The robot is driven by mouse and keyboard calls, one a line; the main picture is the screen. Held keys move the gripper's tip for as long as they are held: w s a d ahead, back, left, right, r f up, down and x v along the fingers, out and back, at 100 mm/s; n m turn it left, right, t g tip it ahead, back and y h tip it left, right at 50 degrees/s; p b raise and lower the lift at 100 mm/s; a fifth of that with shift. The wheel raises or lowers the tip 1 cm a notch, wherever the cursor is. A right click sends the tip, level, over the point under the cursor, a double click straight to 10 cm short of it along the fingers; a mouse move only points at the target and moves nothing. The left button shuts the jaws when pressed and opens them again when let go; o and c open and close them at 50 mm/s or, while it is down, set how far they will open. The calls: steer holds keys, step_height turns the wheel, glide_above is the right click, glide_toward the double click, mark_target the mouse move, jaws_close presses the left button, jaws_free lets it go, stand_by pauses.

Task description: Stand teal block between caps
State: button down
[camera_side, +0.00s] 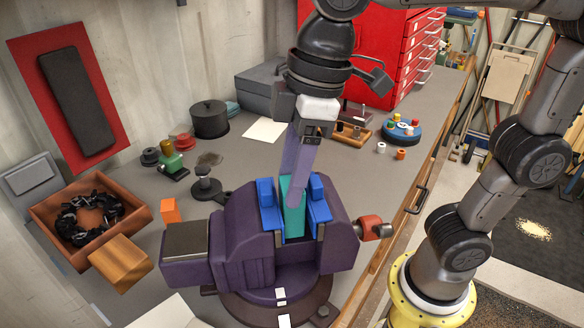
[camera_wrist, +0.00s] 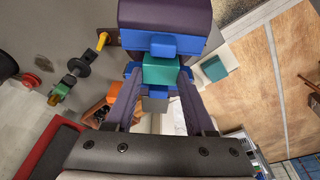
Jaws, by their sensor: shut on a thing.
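A teal block (camera_side: 292,220) stands about upright in the gap between the two blue caps of the purple vise, the left cap (camera_side: 267,205) and the right cap (camera_side: 318,203). My gripper (camera_side: 293,192) comes down from above, with its purple-grey fingers shut on the upper part of the block. In the wrist view the block's teal top (camera_wrist: 160,70) lies between my fingertips, with a blue cap (camera_wrist: 164,46) just above it. The block's lower end is hidden in the vise, and I cannot tell whether it touches the bottom or either cap.
The purple vise (camera_side: 243,240) sits on the grey bench, with a red-ended handle (camera_side: 369,228) at its right. An orange block (camera_side: 170,211), a wooden block (camera_side: 121,262) and a wooden tray (camera_side: 135,213) of black parts stand left. A black pot (camera_side: 210,119) is behind.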

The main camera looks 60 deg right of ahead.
stand_by(0.3)
steer(key=shift+c, duration=0.9)
jaws_free()
steer(key=shift+f, duration=0.1)
steer(key=shift+r, duration=3)
